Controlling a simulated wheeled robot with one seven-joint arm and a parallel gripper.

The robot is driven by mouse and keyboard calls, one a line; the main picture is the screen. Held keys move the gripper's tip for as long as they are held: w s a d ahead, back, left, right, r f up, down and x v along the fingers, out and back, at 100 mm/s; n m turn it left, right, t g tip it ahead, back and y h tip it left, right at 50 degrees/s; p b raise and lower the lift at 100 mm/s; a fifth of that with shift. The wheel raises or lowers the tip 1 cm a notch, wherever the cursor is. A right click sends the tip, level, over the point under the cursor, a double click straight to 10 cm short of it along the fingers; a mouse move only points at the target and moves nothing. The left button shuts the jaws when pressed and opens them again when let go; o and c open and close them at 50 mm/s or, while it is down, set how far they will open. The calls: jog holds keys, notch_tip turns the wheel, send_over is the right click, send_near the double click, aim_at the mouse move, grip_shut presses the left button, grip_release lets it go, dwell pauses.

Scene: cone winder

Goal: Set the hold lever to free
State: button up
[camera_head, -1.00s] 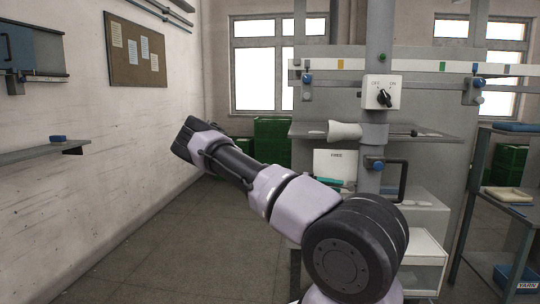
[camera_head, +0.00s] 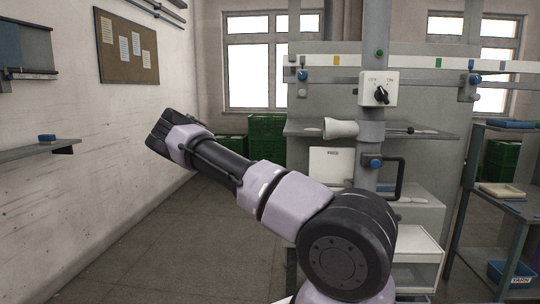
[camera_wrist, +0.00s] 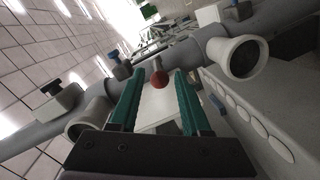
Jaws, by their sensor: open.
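A red ball knob (camera_wrist: 157,79) on a short grey stem, which looks like the hold lever, shows in the wrist view. My gripper (camera_wrist: 159,76) is open, with its two teal fingers on either side of the knob in the picture. I cannot tell whether the knob is between the fingertips or just beyond them; no contact shows. A white plate (camera_wrist: 160,106) lies behind the knob. In the head view a white plate with small lettering (camera_head: 330,165) hangs left of the grey post (camera_head: 368,150).
White cones show in the wrist view, one at upper right (camera_wrist: 236,56) and one at left (camera_wrist: 90,118). The post carries a switch box (camera_head: 379,89), a blue knob (camera_head: 376,163) and a dark handle (camera_head: 400,178). A shelf (camera_head: 430,130) spans behind. Floor at left is clear.

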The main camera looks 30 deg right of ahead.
jog(key=s+a+r+n+t+y, duration=0.2)
jog(key=s+a+r+t+y, duration=0.3)
jog(key=a+r+y, duration=0.2)
jog(key=s+a+r+n+t+y, duration=0.3)
jog(key=s+a+r+t+y, duration=0.2)
jog(key=a+r, duration=0.4)
jog(key=shift+s+a+r+t+y, duration=0.35)
jog(key=shift+s+a+y, duration=0.45)
jog(key=shift+a+y, duration=0.7)
jog(key=shift+a+r+n, duration=0.15)
jog(key=shift+a+n, duration=0.05)
jog(key=shift+n, duration=0.1)
